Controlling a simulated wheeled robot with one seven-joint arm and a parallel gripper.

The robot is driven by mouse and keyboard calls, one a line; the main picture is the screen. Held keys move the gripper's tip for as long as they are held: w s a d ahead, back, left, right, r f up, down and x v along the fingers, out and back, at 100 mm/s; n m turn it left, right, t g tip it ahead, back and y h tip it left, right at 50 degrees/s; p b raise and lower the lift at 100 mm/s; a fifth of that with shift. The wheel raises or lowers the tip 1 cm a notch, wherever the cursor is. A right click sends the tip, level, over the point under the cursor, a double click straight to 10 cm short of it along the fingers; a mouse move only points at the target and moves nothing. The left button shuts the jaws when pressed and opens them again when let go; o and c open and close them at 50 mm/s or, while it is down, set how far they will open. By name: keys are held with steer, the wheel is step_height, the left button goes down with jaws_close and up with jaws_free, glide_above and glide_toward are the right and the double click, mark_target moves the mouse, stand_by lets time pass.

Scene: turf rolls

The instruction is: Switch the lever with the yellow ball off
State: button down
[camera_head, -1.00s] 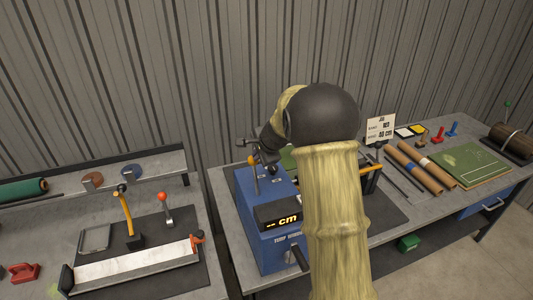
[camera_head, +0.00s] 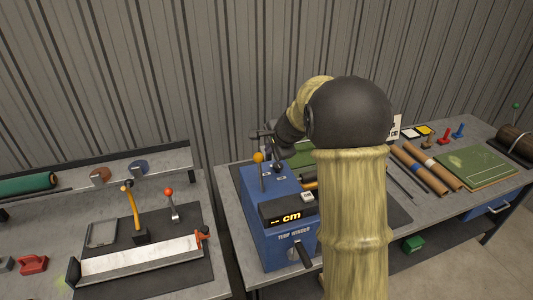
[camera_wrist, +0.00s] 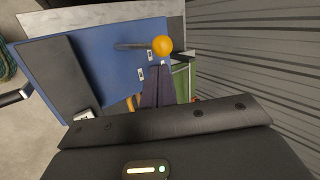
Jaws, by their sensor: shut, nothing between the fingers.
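The lever with the yellow ball (camera_head: 258,157) stands on top of the blue turf winder (camera_head: 275,228), near its back left corner. Its dark rod looks near upright in the head view. In the wrist view the yellow ball (camera_wrist: 162,46) is just beyond the tips of my gripper (camera_wrist: 158,70). The fingers are shut with nothing between them. Whether they touch the ball or rod cannot be told. In the head view my gripper (camera_head: 263,137) is behind and a little above the ball, partly hidden by my arm. Small white labels (camera_wrist: 141,74) show on the blue top.
The winder has a display reading "-- cm" (camera_head: 290,216) and a front crank (camera_head: 300,252). A lever with a red ball (camera_head: 168,192) stands on the left bench. Brown rolls (camera_head: 420,168) and a green mat (camera_head: 473,166) lie on the right. A corrugated wall is close behind.

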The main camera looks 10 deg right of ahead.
step_height(320, 180, up, 8)
steer(key=d+b, duration=0.1)
stand_by(0.4)
steer(key=s+f+n+g+b, duration=0.1)
steer(key=s+f+n, duration=0.4)
steer(key=s, duration=0.5)
steer(key=s+a+f+n+g+h+b, duration=0.1)
steer(key=s+f+n+g+b, duration=0.1)
steer(key=s+f+n, duration=0.3)
steer(key=s+f+n+g+h+b, duration=0.1)
steer(key=s+f+n, duration=0.4)
steer(key=s+f, duration=0.5)
steer(key=s, duration=0.4)
steer(key=shift+s+a+g+b, duration=0.3)
steer(key=shift+s+b, duration=0.05)
steer(key=shift+b, duration=0.05)
